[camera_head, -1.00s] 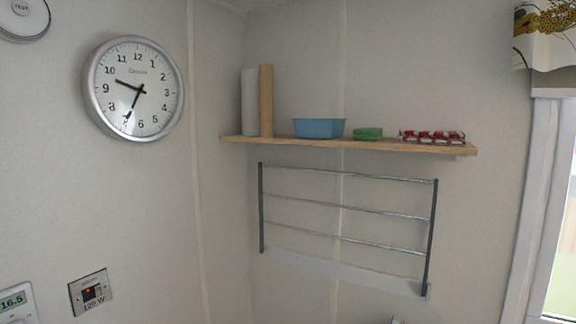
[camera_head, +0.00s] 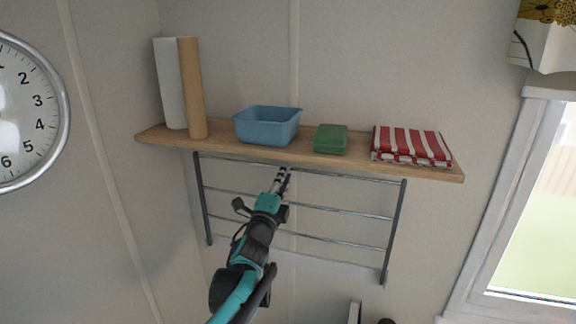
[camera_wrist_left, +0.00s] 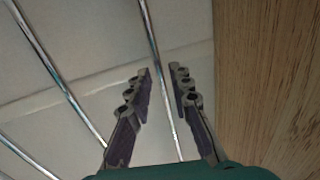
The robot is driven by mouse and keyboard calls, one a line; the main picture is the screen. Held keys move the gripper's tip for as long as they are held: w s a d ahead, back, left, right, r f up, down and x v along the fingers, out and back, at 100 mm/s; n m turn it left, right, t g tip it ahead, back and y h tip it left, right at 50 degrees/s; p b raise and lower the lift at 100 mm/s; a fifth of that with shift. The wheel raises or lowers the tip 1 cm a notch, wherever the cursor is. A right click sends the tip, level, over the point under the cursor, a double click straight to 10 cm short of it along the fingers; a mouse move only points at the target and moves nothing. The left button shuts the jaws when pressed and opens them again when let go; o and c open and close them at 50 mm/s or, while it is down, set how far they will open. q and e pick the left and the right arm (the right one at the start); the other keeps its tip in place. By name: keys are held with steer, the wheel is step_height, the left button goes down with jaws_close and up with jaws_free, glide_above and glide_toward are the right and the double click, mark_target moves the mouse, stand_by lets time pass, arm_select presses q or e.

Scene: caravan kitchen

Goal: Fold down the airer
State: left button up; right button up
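The airer (camera_head: 395,235) is a rack with dark side bars and several thin metal rails. It stands upright, flat near the wall under the shelf. My left gripper (camera_head: 282,176) reaches up in front of it, with its fingertips at the top rail. In the left wrist view, my left gripper (camera_wrist_left: 161,72) is open, with a finger on each side of one rail of the airer (camera_wrist_left: 160,70). The fingers do not look closed on it. My right gripper is not in view.
A wooden shelf (camera_head: 430,171) sits just above the airer and close beside the left fingers. It holds two rolls (camera_head: 192,90), a blue tub (camera_head: 266,127), a green box (camera_head: 330,139) and striped red cloth (camera_head: 410,144). A window (camera_head: 530,230) is at the right.

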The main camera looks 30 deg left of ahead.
arm_select(q)
steer(key=x, duration=0.3)
steer(key=shift+w+a, duration=0.25)
steer(key=shift+w, duration=0.05)
steer(key=shift+d, duration=0.1)
jaws_close()
